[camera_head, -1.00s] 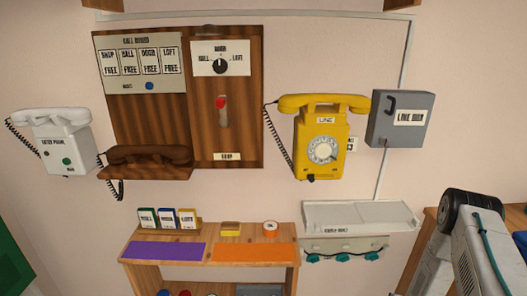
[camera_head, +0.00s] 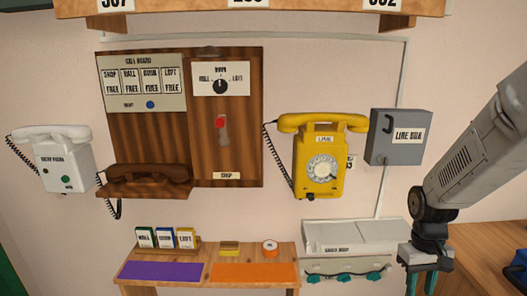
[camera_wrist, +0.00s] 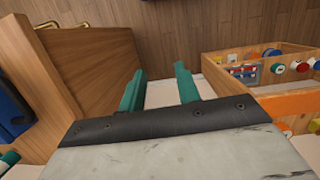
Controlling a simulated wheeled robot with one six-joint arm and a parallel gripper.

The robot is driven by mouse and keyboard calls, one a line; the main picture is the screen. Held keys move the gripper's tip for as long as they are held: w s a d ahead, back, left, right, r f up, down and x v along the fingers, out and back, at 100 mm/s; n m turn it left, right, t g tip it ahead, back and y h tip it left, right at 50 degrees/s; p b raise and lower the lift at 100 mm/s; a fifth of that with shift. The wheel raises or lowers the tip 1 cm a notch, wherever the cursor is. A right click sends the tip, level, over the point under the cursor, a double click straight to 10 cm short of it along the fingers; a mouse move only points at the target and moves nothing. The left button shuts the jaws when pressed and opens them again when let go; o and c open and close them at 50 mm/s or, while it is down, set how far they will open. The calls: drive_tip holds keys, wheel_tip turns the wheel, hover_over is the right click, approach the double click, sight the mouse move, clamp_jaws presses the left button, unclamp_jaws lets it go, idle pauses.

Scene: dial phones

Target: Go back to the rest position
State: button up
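My gripper (camera_head: 422,284) hangs pointing down at the lower right of the head view, right of the grey-white tray unit and in front of the wooden table on the right. In the wrist view my gripper (camera_wrist: 159,76) shows two teal fingers apart with nothing between them. The yellow dial phone (camera_head: 320,160) hangs on the wall with its handset on top. The white phone (camera_head: 64,165) and the brown handset (camera_head: 148,178) also sit in place. My gripper touches none of them.
A low wooden shelf (camera_head: 208,255) carries purple and orange mats, small cards and a tape roll. The tray unit (camera_head: 345,237) stands beside it. A grey line box (camera_head: 400,137) is on the wall. The wrist view shows a wooden cabinet (camera_wrist: 95,60) close on the left.

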drive_tip(key=s+a+r+t, duration=0.1)
drive_tip(key=s+a+r, duration=0.4)
drive_tip(key=s+r, duration=0.4)
drive_tip(key=s+a+r+t, duration=0.2)
drive_tip(key=s+a+r, duration=0.3)
drive_tip(key=s+r, duration=0.3)
wheel_tip(320, 180, up, 2)
drive_tip(key=shift+s+a+t, duration=0.3)
drive_tip(key=shift+s, duration=0.1)
drive_tip(key=shift+o, duration=0.2)
